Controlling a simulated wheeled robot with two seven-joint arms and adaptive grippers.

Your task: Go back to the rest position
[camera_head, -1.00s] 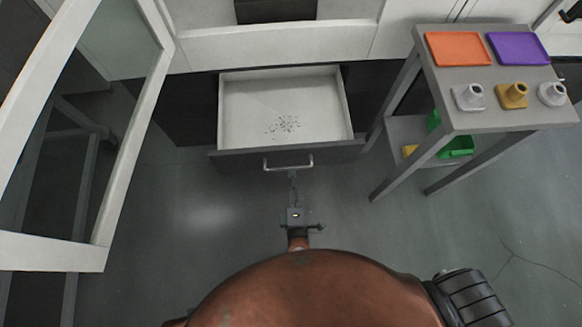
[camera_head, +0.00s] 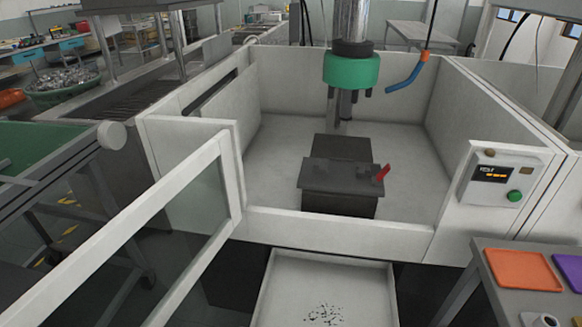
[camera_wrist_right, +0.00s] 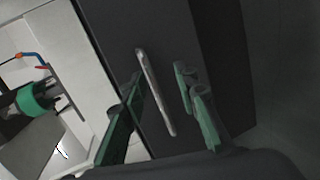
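My right gripper (camera_wrist_right: 158,116) shows in the right wrist view with its green fingers spread apart. The drawer's metal handle (camera_wrist_right: 156,92) shows between the fingers, in front of the dark drawer front (camera_wrist_right: 220,65). I cannot tell whether the fingers touch the handle, but they are not closed on it. The drawer (camera_head: 290,272) stands open at the bottom of the head view, with small dark bits (camera_head: 324,315) on its floor. Neither gripper shows in the head view now, and my left gripper is in no current view.
A white tank (camera_head: 340,222) holds a dark box (camera_head: 338,175) below a green-ringed column (camera_head: 352,70). A control panel (camera_head: 495,180) is at right. A framed glass door (camera_head: 140,235) stands open at left. A grey side table (camera_head: 488,280) carries an orange tray (camera_head: 523,269) and a purple tray (camera_head: 571,270).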

